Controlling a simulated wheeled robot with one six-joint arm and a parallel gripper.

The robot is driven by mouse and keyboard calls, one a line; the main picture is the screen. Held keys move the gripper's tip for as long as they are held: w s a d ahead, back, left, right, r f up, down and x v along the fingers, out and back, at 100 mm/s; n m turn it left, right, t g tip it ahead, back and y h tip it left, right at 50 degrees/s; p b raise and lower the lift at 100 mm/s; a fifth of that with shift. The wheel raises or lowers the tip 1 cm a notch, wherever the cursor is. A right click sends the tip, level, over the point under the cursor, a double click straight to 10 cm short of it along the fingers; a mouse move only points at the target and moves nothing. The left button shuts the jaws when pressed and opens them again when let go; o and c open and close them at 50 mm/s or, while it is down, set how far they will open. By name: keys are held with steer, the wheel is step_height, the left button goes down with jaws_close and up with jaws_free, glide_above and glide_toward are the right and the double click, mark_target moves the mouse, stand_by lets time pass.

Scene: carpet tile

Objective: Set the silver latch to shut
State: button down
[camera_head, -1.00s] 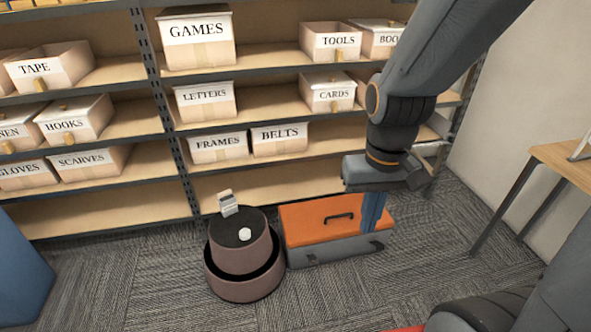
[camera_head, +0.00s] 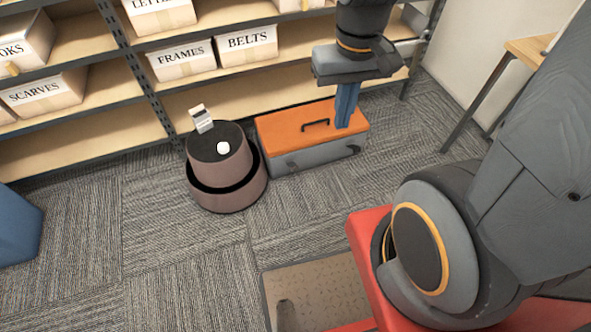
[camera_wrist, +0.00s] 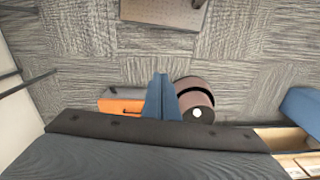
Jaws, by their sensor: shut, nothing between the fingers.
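A toolbox with an orange lid (camera_head: 290,123) and a grey body (camera_head: 318,155) stands on the carpet in front of the shelves. Its lid is down, with a dark handle on top. Small dark fittings show on its grey front; I cannot make out which thing is the silver latch or how it is set. My gripper (camera_head: 344,124) has blue fingers pointing down, shut and empty. In the head view they overlap the right part of the lid; their height above it is unclear. In the wrist view, the fingers (camera_wrist: 160,78) lie between the toolbox (camera_wrist: 122,106) and a brown round stand.
The brown round stand (camera_head: 229,178) is close left of the toolbox, with a white knob (camera_head: 223,148) and a pale upright piece (camera_head: 202,119) on top. Shelves with labelled boxes (camera_head: 182,60) are behind. A table (camera_head: 528,47) is at right. Carpet in front is open.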

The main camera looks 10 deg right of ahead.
stand_by(0.4)
steer(key=c, duration=2)
jaws_free()
steer(key=shift+w+f, duration=0.2)
steer(key=o, duration=0.7)
steer(key=w+f+b, duration=0.2)
steer(key=f+b, duration=0.1)
steer(key=shift+w+a+f, duration=0.1)
steer(key=shift+w+f, duration=0.15)
steer(key=shift+w, duration=0.1)
steer(key=shift+o, duration=0.5)
steer(key=w+f+b, duration=0.8)
steer(key=f, duration=0.3)
steer(key=w+f+b, duration=0.8)
steer(key=f, duration=0.3)
steer(key=shift+a+n, duration=0.25)
steer(key=shift+n, duration=0.05)
steer(key=b, duration=2)
glide_above(294, 167)
steer(key=shift+n, duration=0.3)
steer(key=f, duration=3.5)
steer(key=shift+s, duration=0.2)
steer(key=shift+w+f+b, duration=0.15)
steer(key=shift+f+b, duration=0.2)
steer(key=shift+f, duration=0.15)
step_height(294, 167, down, 7)
steer(key=b, duration=0.3)
steer(key=shift+f, duration=0.2)
jaws_close()
steer(key=shift+a, duration=0.1)
